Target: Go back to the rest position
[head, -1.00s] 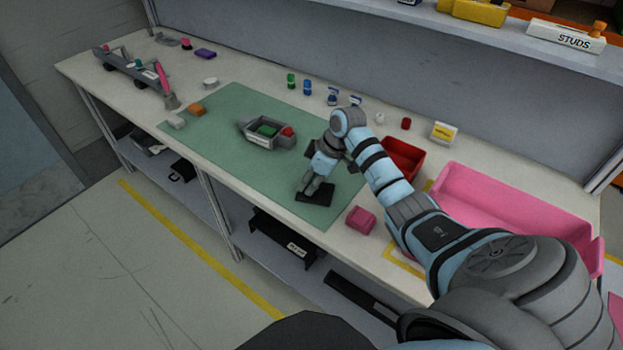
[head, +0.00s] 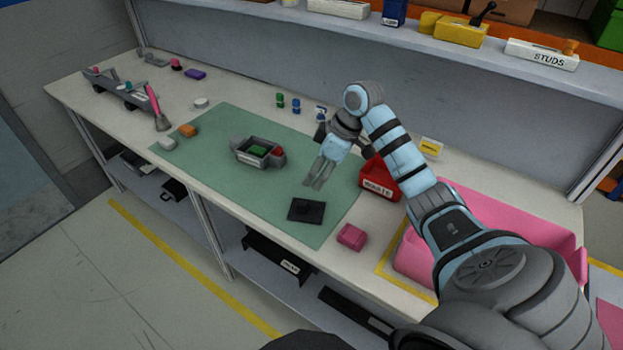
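My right gripper (head: 315,186) points down above the green mat (head: 205,125), empty and clear of the surface. Its two grey fingers appear close together, and I cannot tell whether they are open or shut. A flat black plate (head: 306,211) lies on the mat near its front right corner, just below the gripper and apart from it. A grey module housing (head: 243,154) with a green and a red part in it sits mid-mat. My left gripper is not in view.
A red bin marked WASTE (head: 380,192) stands close right of the gripper, partly behind my arm. A large pink tray (head: 560,250) lies under my forearm. A pink block (head: 351,237) sits at the front edge. A shelf (head: 400,38) runs along the back.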

